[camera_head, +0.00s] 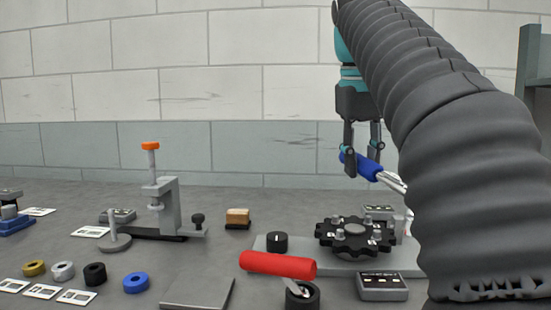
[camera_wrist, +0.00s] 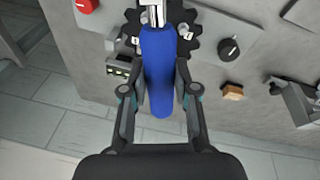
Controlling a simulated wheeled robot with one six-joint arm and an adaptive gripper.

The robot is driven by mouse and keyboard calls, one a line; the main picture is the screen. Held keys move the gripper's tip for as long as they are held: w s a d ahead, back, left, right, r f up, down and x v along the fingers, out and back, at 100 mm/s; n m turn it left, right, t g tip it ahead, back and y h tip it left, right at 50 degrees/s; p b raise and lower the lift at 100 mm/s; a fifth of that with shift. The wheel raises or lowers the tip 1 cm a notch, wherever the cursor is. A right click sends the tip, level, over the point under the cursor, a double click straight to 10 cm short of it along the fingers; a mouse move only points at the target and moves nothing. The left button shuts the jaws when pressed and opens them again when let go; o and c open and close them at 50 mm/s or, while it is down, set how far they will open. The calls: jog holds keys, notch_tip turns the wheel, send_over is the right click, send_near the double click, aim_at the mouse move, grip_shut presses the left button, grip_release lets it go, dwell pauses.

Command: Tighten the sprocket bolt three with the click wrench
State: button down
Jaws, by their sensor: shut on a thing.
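My gripper (camera_head: 362,162) is shut on the blue handle of the click wrench (camera_head: 368,169), held in the air above and behind the sprocket. In the wrist view the blue handle (camera_wrist: 158,75) lies between the two fingers (camera_wrist: 158,92), with the metal shaft pointing toward the sprocket. The black toothed sprocket (camera_head: 345,242) lies on a grey plate with several bolts standing up from it. In the wrist view the sprocket (camera_wrist: 193,20) is partly covered by the wrench. My arm hides the wrench head in the head view, and I cannot tell which bolt is number three.
A black dial knob (camera_head: 277,242) stands left of the sprocket. A red-handled tool (camera_head: 278,264) rests in a black ring holder in front. A small display box (camera_head: 382,286) is at front right. A clamp stand (camera_head: 165,205), a brown block (camera_head: 237,218) and coloured rings are further left.

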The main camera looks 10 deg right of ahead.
jog(key=w+a+f+n, duration=0.1)
jog(key=w+a+n, duration=0.2)
jog(key=w+n, duration=0.3)
jog(key=w+a+f+n+t+y, duration=0.1)
jog(key=w+a+n, duration=0.2)
jog(key=w+n, duration=0.3)
jog(key=shift+w+a, duration=0.3)
jog(key=shift+w, duration=0.5)
jog(key=s+f+n+y+b, duration=0.3)
jog(key=s+f+n+b, duration=0.1)
jog(key=s+n, duration=0.8)
jog(key=shift+s+d+g, duration=0.2)
jog(key=shift+s+g, duration=0.2)
jog(key=shift+s, duration=0.5)
